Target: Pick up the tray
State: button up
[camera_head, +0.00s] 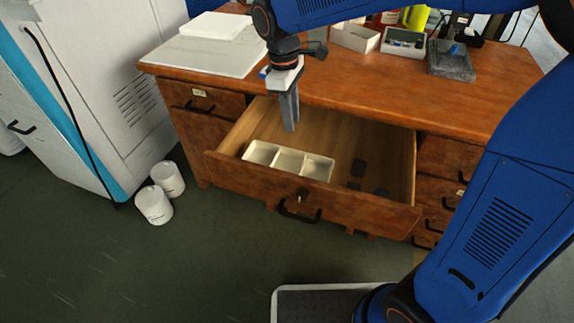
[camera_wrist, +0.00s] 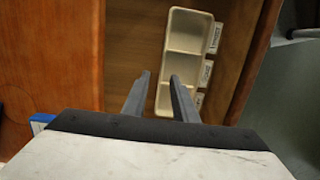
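The tray (camera_head: 288,162) is a cream, shallow tray with three compartments in a row. It lies in the open drawer (camera_head: 357,205) of the wooden desk, at the drawer's left end near its front wall. In the wrist view the tray (camera_wrist: 187,40) runs away from my gripper, with small labels along its right side; its near end is partly hidden by the fingers. My gripper (camera_head: 290,127) points down above the drawer, just behind the tray in the head view.
The desk top (camera_head: 400,90) behind carries a white plate (camera_head: 205,55), an open box (camera_head: 355,37) and a grey block (camera_head: 451,62). The floor before the drawer is clear.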

send_over(292, 149)
notch_tip(292, 149, down, 4)
notch_tip(292, 149, down, 5)
jog(key=shift+w+a+r, duration=0.1)
jog(key=shift+r, duration=0.05)
jog(key=shift+f, duration=0.55)
jog(key=shift+c, duration=0.4)
grip_shut()
